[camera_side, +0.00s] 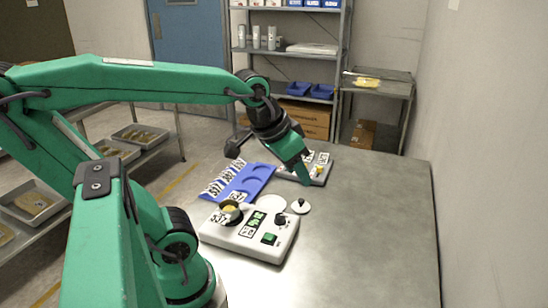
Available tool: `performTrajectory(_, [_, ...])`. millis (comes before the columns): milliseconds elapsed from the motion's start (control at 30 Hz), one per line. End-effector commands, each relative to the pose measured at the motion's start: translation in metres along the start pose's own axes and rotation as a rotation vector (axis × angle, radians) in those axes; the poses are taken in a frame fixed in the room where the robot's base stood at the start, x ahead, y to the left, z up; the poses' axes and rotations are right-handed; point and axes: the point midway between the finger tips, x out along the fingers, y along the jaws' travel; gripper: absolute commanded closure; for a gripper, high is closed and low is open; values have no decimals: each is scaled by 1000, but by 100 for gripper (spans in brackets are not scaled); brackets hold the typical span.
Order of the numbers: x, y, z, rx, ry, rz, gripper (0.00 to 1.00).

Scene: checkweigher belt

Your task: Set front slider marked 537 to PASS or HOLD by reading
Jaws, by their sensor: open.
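A white console (226,239) stands on the near part of the grey table. On it are a dark display with green digits (258,221), too small to read surely, a green button (269,239), a black knob (281,220) and a yellow piece in a black ring (231,210). A label on its left seems to read 537. A second grey-white unit (322,178) stands behind, with labels and a small yellow part (319,169); its slider and PASS or HOLD marks cannot be made out. My gripper (306,180) is open, pointing down in front of this unit and partly hiding it.
A white disc (272,203) and a black-knobbed white disc (301,207) lie near the console. The table's right side (380,230) is clear.

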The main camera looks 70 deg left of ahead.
Motion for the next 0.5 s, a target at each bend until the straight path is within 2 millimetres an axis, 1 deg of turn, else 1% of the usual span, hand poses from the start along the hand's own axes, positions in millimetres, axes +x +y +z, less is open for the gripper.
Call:
performTrajectory(33, [4,-6,-10,-22,-7,-11,58])
performTrajectory(200, [18,-29,-41,-89,-16,-44,58])
performTrajectory(367, [34,-55,-67,-152,-25,-73,58])
performTrajectory(500, [51,-82,-87,-207,-33,-99,58])
